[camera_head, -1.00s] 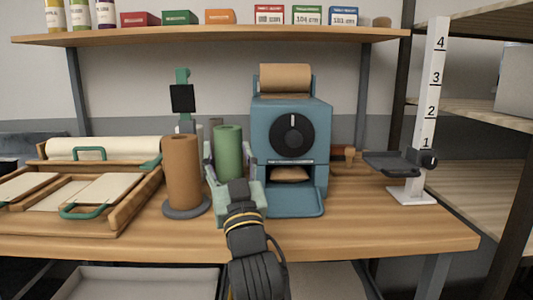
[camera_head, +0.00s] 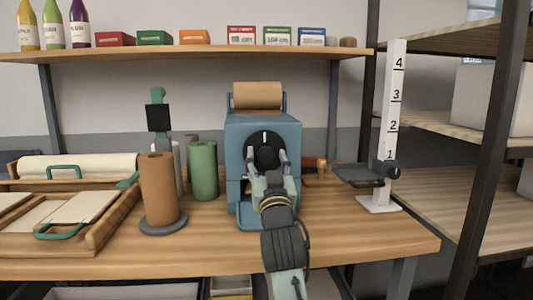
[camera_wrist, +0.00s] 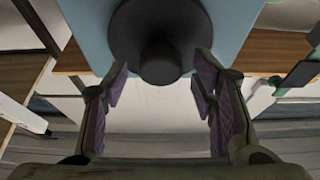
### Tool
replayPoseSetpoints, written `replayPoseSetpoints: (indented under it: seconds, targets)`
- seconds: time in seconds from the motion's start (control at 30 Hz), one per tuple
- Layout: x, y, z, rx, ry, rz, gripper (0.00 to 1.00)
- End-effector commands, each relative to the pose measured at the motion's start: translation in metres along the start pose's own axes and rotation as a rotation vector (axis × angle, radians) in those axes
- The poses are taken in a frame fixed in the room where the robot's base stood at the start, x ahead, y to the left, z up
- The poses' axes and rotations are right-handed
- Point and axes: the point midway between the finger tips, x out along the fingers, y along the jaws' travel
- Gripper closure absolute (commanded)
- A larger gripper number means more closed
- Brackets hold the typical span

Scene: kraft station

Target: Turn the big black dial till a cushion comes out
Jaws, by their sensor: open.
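The big black dial (camera_head: 264,140) is on the front of a blue machine (camera_head: 234,150), with its white mark pointing straight up. The dial's round hub (camera_wrist: 160,58) fills the top middle of the wrist view. My gripper (camera_head: 267,156) is open in front of the dial's lower part. In the wrist view my gripper (camera_wrist: 160,80) has one finger on each side of the hub, with visible gaps; I see no contact. A roll of brown paper (camera_head: 257,96) sits on top of the machine. My gripper hides most of the outlet below the dial, and no cushion is visible now.
Left of the machine stand a green roll (camera_head: 204,170) and a brown roll (camera_head: 159,185) on a grey base. A white height gauge (camera_head: 393,120) stands to the right. A shelf (camera_head: 190,53) with bottles and boxes runs above.

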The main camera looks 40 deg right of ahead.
Motion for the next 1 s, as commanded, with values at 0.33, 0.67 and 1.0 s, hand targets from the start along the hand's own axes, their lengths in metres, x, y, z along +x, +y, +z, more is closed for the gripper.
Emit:
replayPoseSetpoints:
  seconds: [0.33, 0.67, 1.0]
  targets:
    - [0.0104, -0.0004, 0.0005, -0.001, 0.0, 0.0, 0.47]
    - [0.0101, -0.0002, 0.0005, -0.001, 0.0, 0.0, 0.64]
    - [0.0101, -0.0002, 0.0005, -0.001, 0.0, 0.0, 0.87]
